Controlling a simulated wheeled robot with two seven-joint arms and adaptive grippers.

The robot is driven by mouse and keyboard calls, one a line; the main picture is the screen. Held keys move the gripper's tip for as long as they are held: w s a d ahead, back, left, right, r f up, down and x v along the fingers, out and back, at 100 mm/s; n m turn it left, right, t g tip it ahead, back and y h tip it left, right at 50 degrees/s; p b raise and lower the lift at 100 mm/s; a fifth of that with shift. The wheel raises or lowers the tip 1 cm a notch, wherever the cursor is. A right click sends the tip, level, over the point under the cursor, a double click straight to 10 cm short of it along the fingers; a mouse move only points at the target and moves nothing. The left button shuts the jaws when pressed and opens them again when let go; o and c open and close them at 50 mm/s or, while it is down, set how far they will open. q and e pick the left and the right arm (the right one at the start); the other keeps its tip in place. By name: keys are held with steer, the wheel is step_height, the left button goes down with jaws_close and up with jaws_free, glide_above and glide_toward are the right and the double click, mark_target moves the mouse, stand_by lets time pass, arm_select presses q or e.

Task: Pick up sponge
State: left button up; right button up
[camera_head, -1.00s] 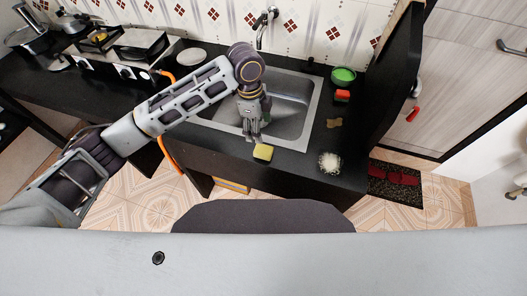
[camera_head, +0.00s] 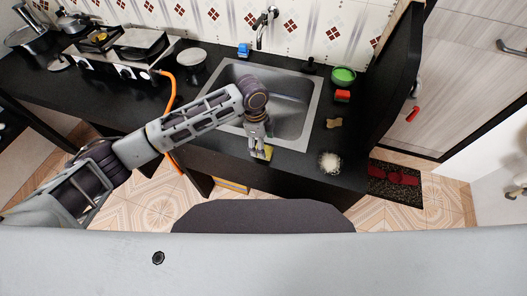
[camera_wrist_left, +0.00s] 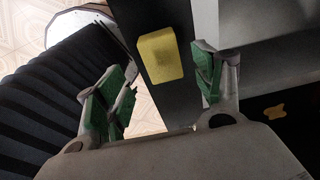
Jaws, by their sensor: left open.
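The yellow sponge (camera_head: 267,153) lies on the black counter at its front edge, just in front of the sink. My left gripper (camera_head: 258,152) is directly over it and hides part of it. In the left wrist view the sponge (camera_wrist_left: 161,55) shows between and beyond the two green-padded fingers of my left gripper (camera_wrist_left: 160,86). The fingers are spread apart and I see no contact with the sponge. My right gripper does not show.
The steel sink (camera_head: 310,103) lies behind the gripper. A white scrubber (camera_head: 329,162), a tan piece (camera_head: 333,123), a red-orange block (camera_head: 342,96) and a green bowl (camera_head: 344,76) sit to the right. The stove (camera_head: 118,62) stands far left.

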arm_select(q)
steer(key=shift+f, duration=0.15)
steer(key=shift+w+d+f, duration=0.1)
steer(key=shift+d+f, duration=0.05)
steer(key=shift+f, duration=1)
steer(key=shift+d+f, duration=0.1)
steer(key=shift+f, duration=1.2)
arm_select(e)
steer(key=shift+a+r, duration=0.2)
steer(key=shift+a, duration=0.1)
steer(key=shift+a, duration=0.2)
arm_select(q)
steer(key=c, duration=0.8)
steer(key=shift+c, duration=0.5)
steer(key=shift+r, duration=0.15)
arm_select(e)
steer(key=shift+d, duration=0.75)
